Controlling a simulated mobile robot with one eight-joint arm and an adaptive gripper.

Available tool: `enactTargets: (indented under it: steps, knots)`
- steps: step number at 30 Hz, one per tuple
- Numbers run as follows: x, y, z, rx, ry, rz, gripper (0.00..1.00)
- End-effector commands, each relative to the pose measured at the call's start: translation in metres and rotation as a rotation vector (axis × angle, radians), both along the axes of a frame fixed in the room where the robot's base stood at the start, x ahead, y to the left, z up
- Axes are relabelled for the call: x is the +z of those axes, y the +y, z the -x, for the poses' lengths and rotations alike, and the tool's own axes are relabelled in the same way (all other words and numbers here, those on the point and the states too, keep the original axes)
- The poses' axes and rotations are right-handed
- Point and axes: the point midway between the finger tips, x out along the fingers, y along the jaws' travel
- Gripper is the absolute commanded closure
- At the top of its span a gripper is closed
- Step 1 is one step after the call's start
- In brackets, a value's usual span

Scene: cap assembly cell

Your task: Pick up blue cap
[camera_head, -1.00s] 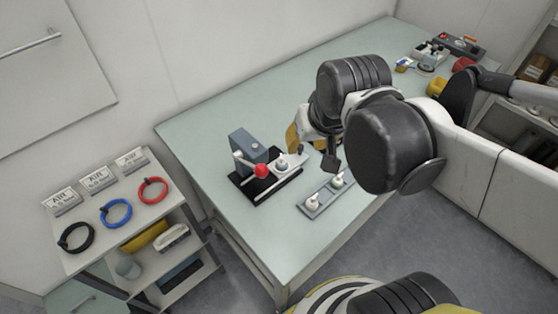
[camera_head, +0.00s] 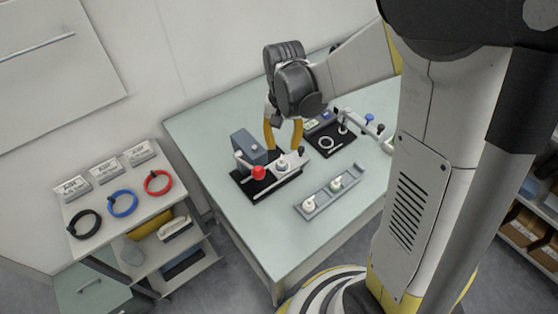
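A small white piece with a bluish top (camera_head: 281,165) sits on the press fixture (camera_head: 262,186); I cannot tell if it is the blue cap. A small blue part (camera_head: 369,119) also shows at the back right, beside a white arm-like fixture. My gripper (camera_head: 283,147) points down with its two yellow fingers apart and nothing visible between them. It appears just above and behind the bluish-topped piece, with no clear contact.
A grey tray (camera_head: 324,203) with two small capped pieces lies in front. A side shelf at left holds black, blue (camera_head: 123,203) and red rings. The table's front left (camera_head: 238,225) is clear.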

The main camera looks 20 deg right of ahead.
Motion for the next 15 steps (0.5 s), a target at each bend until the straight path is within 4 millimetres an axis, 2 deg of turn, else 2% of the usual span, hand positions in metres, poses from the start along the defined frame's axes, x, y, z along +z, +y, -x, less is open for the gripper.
enactTargets:
  steps: [1,8,15]
  knots:
    - [-0.01,0.0,0.0,0.0,0.0,0.0,0.65]
    - [-0.025,0.001,0.0,0.001,-0.001,0.0,0.65]
    - [-0.062,0.004,0.001,0.002,-0.001,0.0,0.65]
